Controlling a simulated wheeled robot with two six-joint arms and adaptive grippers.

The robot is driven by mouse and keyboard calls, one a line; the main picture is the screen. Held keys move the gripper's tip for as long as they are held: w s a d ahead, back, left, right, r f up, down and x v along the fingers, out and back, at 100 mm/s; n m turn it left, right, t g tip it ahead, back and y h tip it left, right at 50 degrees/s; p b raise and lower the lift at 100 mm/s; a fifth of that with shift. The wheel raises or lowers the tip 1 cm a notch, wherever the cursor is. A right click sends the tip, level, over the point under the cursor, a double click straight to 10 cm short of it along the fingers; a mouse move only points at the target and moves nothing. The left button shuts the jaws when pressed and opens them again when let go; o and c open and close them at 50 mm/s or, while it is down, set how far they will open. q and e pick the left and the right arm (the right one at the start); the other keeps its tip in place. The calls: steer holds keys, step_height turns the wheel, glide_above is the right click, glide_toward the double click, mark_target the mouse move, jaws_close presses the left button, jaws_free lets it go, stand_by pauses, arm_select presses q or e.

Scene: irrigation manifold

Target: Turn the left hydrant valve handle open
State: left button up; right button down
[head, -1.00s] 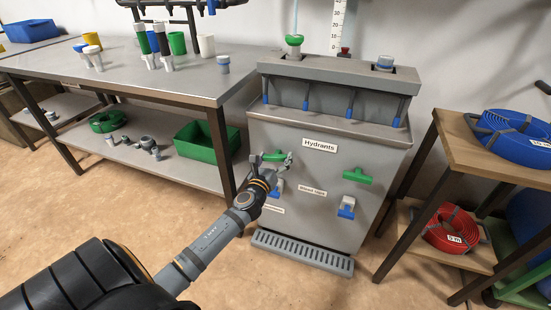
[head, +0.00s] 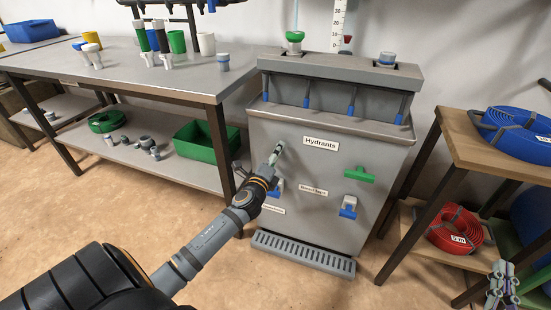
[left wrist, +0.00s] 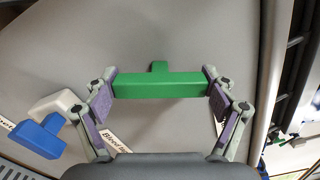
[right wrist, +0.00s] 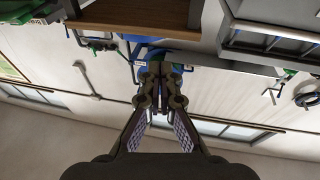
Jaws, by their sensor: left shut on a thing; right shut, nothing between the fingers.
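The left hydrant valve handle (left wrist: 158,84) is a green T-shaped bar on the front of the grey cabinet (head: 325,215). In the left wrist view it lies straight across between my left fingers, at an angle to the slanting label below. My left gripper (head: 276,154) is shut on the bar's two ends. In the head view the gripper and wrist hide nearly all of this handle. The other green handle (head: 359,175), to the right, lies about level. My right gripper (head: 502,283) is shut and empty at the lower right, away from the cabinet; its fingertips meet in the right wrist view (right wrist: 159,88).
Blue-and-white bleed taps (head: 348,208) sit below the handles, one close to my left gripper. A steel workbench (head: 140,75) with a green bin (head: 202,155) stands to the left. A wooden shelf (head: 468,160) with hose coils stands to the right. Floor in front is clear.

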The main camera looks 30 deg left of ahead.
arm_select(q)
steer(key=n+b, duration=0.1)
steer(key=n, duration=0.3)
steer(key=shift+f, duration=0.1)
steer(key=shift+n, duration=0.5)
arm_select(e)
steer(key=s+r+t, duration=0.2)
steer(key=r+t, duration=0.1)
steer(key=r, duration=0.3)
steer(key=s+r+n+t+y, duration=0.1)
steer(key=r+t, duration=0.1)
steer(key=r, duration=0.3)
steer(key=shift+s+r+t, duration=0.4)
steer(key=shift+a, duration=0.1)
arm_select(q)
steer(key=o, duration=1)
steer(key=v, duration=1.2)
steer(key=shift+d, duration=0.1)
